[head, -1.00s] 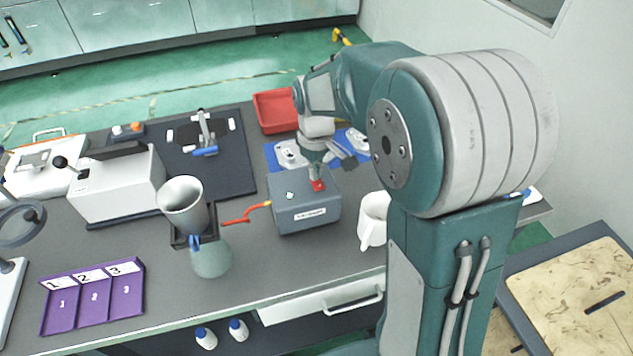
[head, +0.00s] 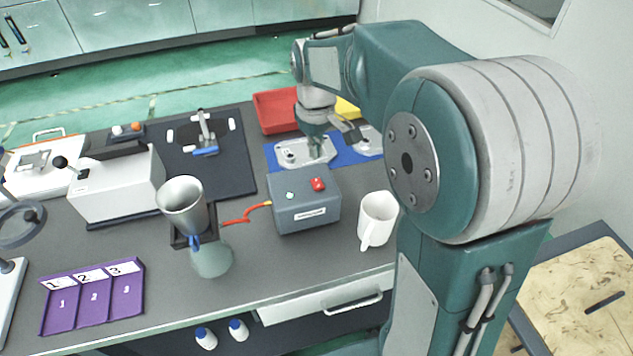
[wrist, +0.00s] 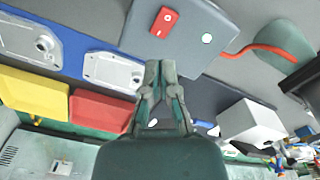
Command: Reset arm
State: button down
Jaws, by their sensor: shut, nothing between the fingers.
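My gripper (head: 316,151) is shut and empty. The grey box (head: 305,212) has a red button (head: 318,184) and a small green button (head: 290,195) on top. My arm is raised and bent across the right of the head view.
A red bin (head: 274,112) and a yellow bin (head: 346,108) stand behind the mat. A white mug (head: 377,219) stands right of the box. A metal cup (head: 184,205) sits in a holder on the left. A purple numbered tray (head: 92,298) lies at front left.

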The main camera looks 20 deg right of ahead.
dwell(0.4)
jog(key=s+r+m+t, duration=0.2)
jog(key=s+m, duration=0.1)
jog(key=s, duration=0.7)
jog(key=s+r+m+t, duration=0.3)
jog(key=s, duration=0.8)
jog(key=shift+t, duration=0.3)
